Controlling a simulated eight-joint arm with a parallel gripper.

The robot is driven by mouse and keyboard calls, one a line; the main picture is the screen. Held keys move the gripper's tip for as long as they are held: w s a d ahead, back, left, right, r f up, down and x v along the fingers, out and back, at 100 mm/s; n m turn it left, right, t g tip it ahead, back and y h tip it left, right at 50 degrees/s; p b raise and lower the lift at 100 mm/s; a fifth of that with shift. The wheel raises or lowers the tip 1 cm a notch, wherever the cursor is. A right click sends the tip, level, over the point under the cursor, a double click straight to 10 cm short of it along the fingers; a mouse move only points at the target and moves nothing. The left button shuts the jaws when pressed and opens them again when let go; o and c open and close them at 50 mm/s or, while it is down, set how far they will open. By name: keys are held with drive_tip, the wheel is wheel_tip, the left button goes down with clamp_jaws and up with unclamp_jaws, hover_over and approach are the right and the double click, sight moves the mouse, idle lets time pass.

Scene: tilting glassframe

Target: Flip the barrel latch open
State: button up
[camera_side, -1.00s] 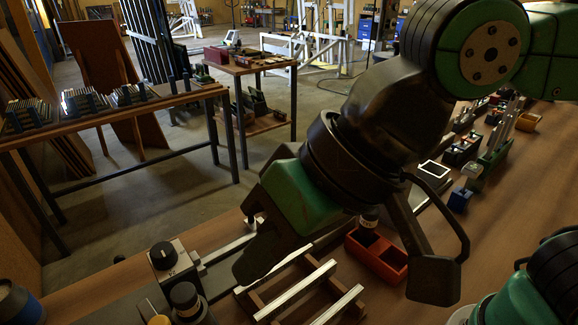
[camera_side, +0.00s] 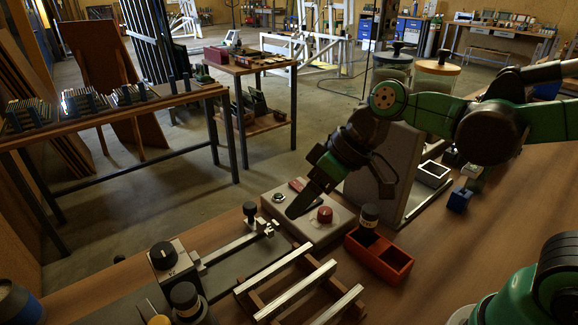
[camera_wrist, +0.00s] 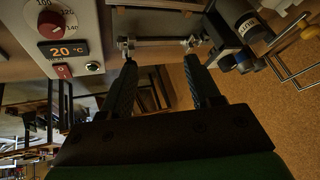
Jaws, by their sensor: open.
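My gripper (camera_side: 341,204) is open, above and beside the grey control box in the side view. Its two fingers (camera_wrist: 160,62) stand apart and point toward a metal bar (camera_wrist: 160,45) with end fittings in the wrist view; nothing is held between them. No part is marked as the barrel latch. This bar looks like the slim rod fitting (camera_side: 230,248) with a black knob (camera_side: 250,209) in the side view, but I cannot tell surely that it is the latch. Contact between fingertips and bar cannot be told.
The control box has a red knob (camera_side: 325,214); its display (camera_wrist: 64,50) reads 20 °C. A red tray (camera_side: 383,260) and a grey upright panel (camera_side: 408,165) stand to the right. A wooden frame with metal strips (camera_side: 297,290) lies in front.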

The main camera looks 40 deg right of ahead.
sight(180, 297)
drive_tip(key=a+n+g+y, duration=0.3)
drive_tip(key=a+n+g, duration=0.1)
drive_tip(key=a+n, duration=0.2)
drive_tip(key=a+f+n+g+y, duration=0.1)
drive_tip(key=a+n+g+y, duration=0.2)
drive_tip(key=a+n+g, duration=0.1)
drive_tip(key=s+a+n+g+y, duration=0.1)
drive_tip(key=a+n+g+y, duration=0.3)
drive_tip(key=a+n, duration=0.3)
drive_tip(key=shift+a+f+n, duration=0.3)
drive_tip(key=shift+a+f, duration=0.05)
drive_tip(key=shift+a, duration=0.45)
drive_tip(key=shift+s+a+f+n+g+y, duration=0.15)
drive_tip(key=shift+s+n+g, duration=0.05)
drive_tip(key=shift+n+g, duration=0.3)
drive_tip(key=shift+s+a+f+n+g+y, duration=0.1)
drive_tip(key=shift+s+n+g+y, duration=0.1)
drive_tip(key=shift+n+g, duration=0.25)
drive_tip(key=shift+s+a+n, duration=0.15)
drive_tip(key=shift+n, duration=0.1)
drive_tip(key=shift+x, duration=2.6)
clamp_jaws()
